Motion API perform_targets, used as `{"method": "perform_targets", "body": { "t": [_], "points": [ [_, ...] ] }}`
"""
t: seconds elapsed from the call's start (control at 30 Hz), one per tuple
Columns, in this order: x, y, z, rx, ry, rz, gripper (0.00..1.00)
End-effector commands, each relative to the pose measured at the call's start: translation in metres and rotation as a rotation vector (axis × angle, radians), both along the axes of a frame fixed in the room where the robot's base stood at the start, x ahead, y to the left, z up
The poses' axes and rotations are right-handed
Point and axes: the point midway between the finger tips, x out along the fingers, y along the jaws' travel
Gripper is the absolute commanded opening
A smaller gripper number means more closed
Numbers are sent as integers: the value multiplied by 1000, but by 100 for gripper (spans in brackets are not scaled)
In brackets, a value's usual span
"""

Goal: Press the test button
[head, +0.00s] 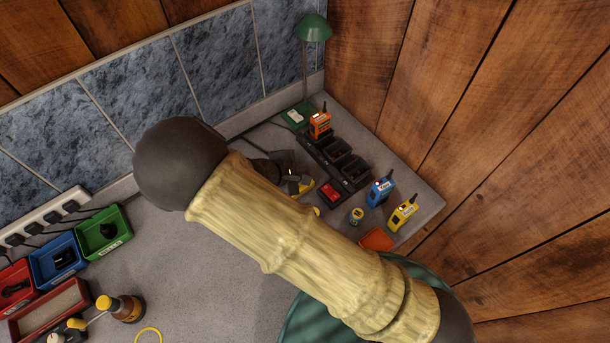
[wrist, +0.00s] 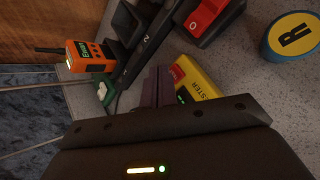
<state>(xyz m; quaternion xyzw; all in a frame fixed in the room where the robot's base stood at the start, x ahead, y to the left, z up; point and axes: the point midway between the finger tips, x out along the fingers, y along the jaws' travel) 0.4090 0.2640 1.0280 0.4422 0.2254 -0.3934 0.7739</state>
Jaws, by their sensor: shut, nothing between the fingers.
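The yellow tester (wrist: 204,85) lies on the counter, partly hidden by my gripper in the wrist view. A red button (wrist: 177,73) shows at its end, right beside my fingertips. My gripper (wrist: 165,74) is shut and empty, its fingers just left of the tester in that view. I cannot tell whether the fingertips touch the button. In the head view the tester (head: 304,188) shows only in part next to my gripper (head: 292,180), with my arm covering much around it.
An orange radio (head: 320,125) stands by the black charger row (head: 338,151). A green lamp (head: 313,29) is behind. Coloured bins line the left.

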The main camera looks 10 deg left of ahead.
Motion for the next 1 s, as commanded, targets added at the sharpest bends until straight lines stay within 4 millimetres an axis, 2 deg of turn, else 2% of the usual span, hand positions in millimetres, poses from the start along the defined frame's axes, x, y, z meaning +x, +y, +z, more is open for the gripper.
{"method": "perform_targets", "body": {
  "t": [0.5, 1.0],
  "points": [
    [0, 0, -9, 0, 0, 0, 0],
    [0, 0, -10, 0, 0, 0, 0]
  ]
}}
